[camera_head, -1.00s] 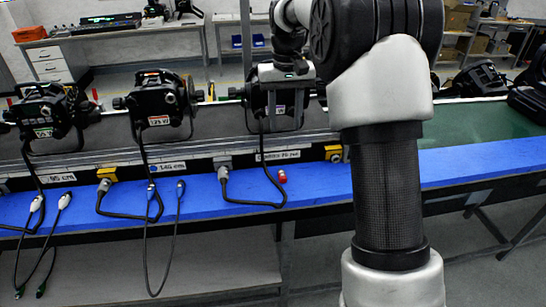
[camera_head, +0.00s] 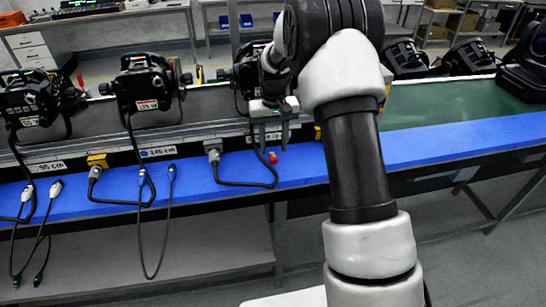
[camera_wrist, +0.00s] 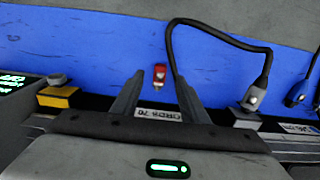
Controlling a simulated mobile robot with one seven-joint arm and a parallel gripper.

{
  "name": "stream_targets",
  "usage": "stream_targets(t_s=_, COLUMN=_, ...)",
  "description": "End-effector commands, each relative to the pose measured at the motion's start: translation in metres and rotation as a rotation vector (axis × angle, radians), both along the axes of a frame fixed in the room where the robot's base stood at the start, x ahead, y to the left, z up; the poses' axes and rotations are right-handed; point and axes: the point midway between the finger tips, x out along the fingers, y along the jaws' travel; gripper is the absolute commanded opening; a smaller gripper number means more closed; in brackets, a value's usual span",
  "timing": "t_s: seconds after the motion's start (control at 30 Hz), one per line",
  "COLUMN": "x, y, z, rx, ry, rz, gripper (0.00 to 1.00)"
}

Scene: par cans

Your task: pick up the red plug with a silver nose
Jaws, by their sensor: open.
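The red plug (camera_head: 273,157) lies on the blue bench strip (camera_head: 320,165), at the end of a black cable (camera_head: 245,184) that loops from a grey connector on the rail. In the wrist view the red plug (camera_wrist: 160,72) shows a short silver nose pointing down the picture. My gripper (camera_head: 271,140) is above the rail, its fingers pointing down close to the plug. In the wrist view my gripper (camera_wrist: 157,82) is open, and the plug shows between and just beyond the fingertips, with no visible contact. The black cable (camera_wrist: 215,25) runs close by the finger on the right.
A yellow block (camera_wrist: 58,95) and a grey connector (camera_wrist: 245,115) sit along the rail. White-tipped cables (camera_head: 40,190) and blue-tipped cables (camera_head: 157,175) hang over the bench's front edge at left. Black lamps (camera_head: 150,85) stand behind the rail. The blue strip at right is clear.

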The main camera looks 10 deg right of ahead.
Motion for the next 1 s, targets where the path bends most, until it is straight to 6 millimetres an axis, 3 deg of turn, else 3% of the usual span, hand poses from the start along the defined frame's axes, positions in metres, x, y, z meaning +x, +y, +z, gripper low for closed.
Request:
stream_targets(t_s=0.23, x=0.001, y=0.000, z=-0.036, rx=0.000, ry=0.003, rz=0.000, gripper=0.40)
stream_targets(t_s=0.53, x=0.002, y=0.000, z=-0.041, rx=0.000, ry=0.001, rz=0.000, gripper=0.40)
stream_targets(t_s=0.77, x=0.002, y=0.000, z=-0.041, rx=0.000, ry=0.001, rz=0.000, gripper=0.02)
stream_targets(t_s=1.0, x=0.002, y=0.000, z=-0.040, rx=0.000, ry=0.000, rz=0.000, gripper=0.00)
